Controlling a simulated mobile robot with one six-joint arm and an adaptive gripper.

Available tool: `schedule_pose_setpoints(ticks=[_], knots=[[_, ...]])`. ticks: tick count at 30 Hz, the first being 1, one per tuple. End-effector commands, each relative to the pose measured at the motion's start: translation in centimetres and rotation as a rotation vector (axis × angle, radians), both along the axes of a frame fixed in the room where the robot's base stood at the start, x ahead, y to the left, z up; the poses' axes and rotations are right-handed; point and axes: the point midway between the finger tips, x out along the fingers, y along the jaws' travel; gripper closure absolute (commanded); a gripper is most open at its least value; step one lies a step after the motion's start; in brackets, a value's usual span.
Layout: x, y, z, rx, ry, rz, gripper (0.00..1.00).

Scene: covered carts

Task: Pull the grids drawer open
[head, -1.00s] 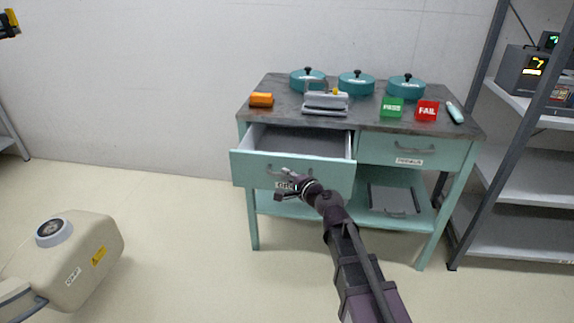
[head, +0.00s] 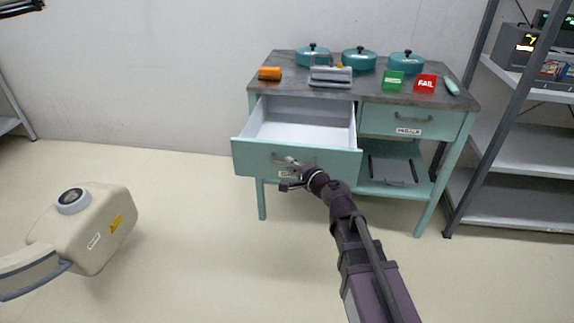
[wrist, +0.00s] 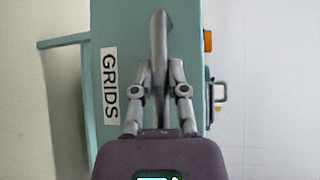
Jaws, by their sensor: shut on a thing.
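The grids drawer (head: 255,155) is the left drawer of the teal table, and it stands well out, with its pale, empty inside showing. In the wrist view its front (wrist: 120,30) carries a label (wrist: 110,85) reading GRIDS. My gripper (head: 289,172) is at the drawer front and shut on the grey bar handle (wrist: 160,40). The fingers hide part of the handle. In the head view my gripper covers most of the label.
The right drawer (head: 380,121) is shut. Teal lidded pots (head: 359,60), an orange block (head: 269,74), a grey device (head: 331,77), and green (head: 393,81) and red (head: 426,83) signs stand on top. A beige machine (head: 90,235) stands at left, a shelf rack (head: 510,140) at right.

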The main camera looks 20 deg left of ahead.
Motion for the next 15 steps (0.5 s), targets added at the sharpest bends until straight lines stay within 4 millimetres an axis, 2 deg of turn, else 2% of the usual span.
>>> schedule_pose_setpoints(ticks=[9,10,12,13,15], knots=[[-0.14,0.18,0.01,0.000,-0.001,0.001,1.00],[-0.16,0.20,0.01,0.000,-0.001,0.001,0.79],[-0.19,0.25,0.01,0.000,-0.001,0.002,0.58],[-0.19,0.27,0.00,0.000,-0.001,0.002,0.49],[-0.21,0.31,0.01,0.000,-0.001,0.002,0.46]])
